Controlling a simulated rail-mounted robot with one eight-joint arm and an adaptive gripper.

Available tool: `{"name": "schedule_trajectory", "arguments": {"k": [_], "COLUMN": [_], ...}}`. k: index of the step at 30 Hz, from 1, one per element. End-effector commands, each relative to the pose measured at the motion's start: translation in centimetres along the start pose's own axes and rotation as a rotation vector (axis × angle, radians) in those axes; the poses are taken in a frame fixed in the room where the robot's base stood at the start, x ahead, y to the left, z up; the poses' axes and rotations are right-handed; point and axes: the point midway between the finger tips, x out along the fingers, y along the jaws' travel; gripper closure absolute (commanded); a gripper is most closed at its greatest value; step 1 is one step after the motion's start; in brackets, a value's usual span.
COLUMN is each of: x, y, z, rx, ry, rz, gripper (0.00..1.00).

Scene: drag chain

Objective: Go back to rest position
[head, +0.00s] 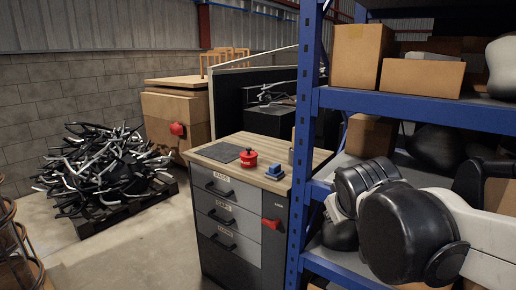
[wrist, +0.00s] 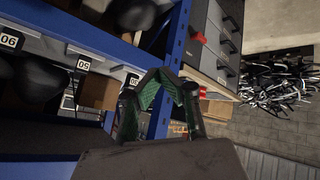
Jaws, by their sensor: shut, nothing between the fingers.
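My gripper (wrist: 162,76) shows in the wrist view, its two dark fingers with green pads meeting at the tips. It is shut and holds nothing. It is in front of a blue rack post (wrist: 176,35). In the head view my white and black arm is at the right, in front of the blue shelf rack (head: 420,108). My fingers cannot be made out in that view.
A pile of metal parts (head: 105,170) lies far left. Floor before it is clear.

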Motion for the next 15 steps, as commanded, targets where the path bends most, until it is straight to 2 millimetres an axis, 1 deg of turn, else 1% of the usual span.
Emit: {"name": "schedule_trajectory", "arguments": {"k": [1,3,9,12,15], "x": [-1.2,-2.5,-5.7,-6.9,-7.7], "y": [0.2,0.1,-0.8,-1.5,-2.1], "z": [1.6,3.6,9.5,11.9,13.8], "rx": [0.03,0.074,0.196,0.249,0.288], "ry": [-0.016,-0.036,-0.093,-0.115,-0.132], "rz": [-0.01,-0.029,-0.082,-0.107,-0.127], "gripper": [1.0,1.0,1.0,1.0,1.0]}}
